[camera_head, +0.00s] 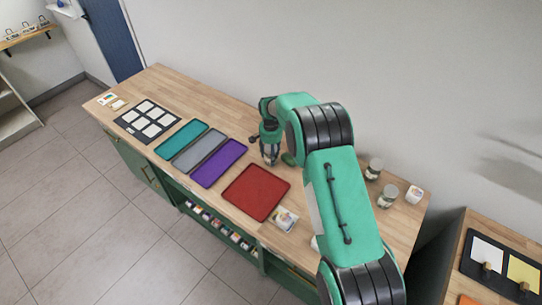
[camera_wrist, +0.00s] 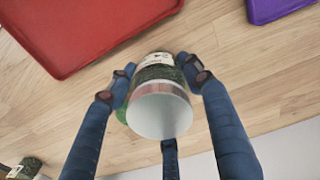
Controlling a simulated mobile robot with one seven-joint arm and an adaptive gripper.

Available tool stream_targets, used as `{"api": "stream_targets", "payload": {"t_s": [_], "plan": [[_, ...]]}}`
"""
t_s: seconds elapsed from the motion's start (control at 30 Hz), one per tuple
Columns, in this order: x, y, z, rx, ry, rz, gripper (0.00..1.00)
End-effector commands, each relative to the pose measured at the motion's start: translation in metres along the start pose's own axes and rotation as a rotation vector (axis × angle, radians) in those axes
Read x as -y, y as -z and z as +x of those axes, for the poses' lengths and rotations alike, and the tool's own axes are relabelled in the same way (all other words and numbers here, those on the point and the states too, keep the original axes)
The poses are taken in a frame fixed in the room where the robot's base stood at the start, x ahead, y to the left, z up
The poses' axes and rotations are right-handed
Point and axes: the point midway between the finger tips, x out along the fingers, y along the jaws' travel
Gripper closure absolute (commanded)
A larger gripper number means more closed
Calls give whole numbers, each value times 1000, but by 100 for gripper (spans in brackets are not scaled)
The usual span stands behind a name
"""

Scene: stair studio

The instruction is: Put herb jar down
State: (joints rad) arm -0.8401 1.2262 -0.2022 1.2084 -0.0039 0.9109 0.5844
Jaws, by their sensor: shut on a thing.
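The herb jar (camera_wrist: 160,108) has a pale grey-white end facing the wrist camera, and dark green herbs and a label show on its side. My gripper (camera_wrist: 158,78) is shut on it, with blue fingers on both sides and a third finger below. The jar is mostly hidden by the fingers there. I cannot tell whether it touches the wood.
A red tray (camera_head: 256,192) lies in front of my gripper, with grey (camera_head: 200,150) and teal (camera_head: 181,138) trays farther left. Two jars (camera_head: 374,168) (camera_head: 388,196) and a white box (camera_head: 414,194) stand right of my arm. Bare wood surrounds the gripper.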

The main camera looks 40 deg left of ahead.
Motion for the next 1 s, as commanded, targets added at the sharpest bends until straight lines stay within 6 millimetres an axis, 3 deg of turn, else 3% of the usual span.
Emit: {"api": "stream_targets", "payload": {"t_s": [0.27,0.53,1.0], "plan": [[0,1,-10,-1,1,0,90],[1,1,-37,-2,2,0,90],[-31,-50,-42,0,0,0,90]]}}
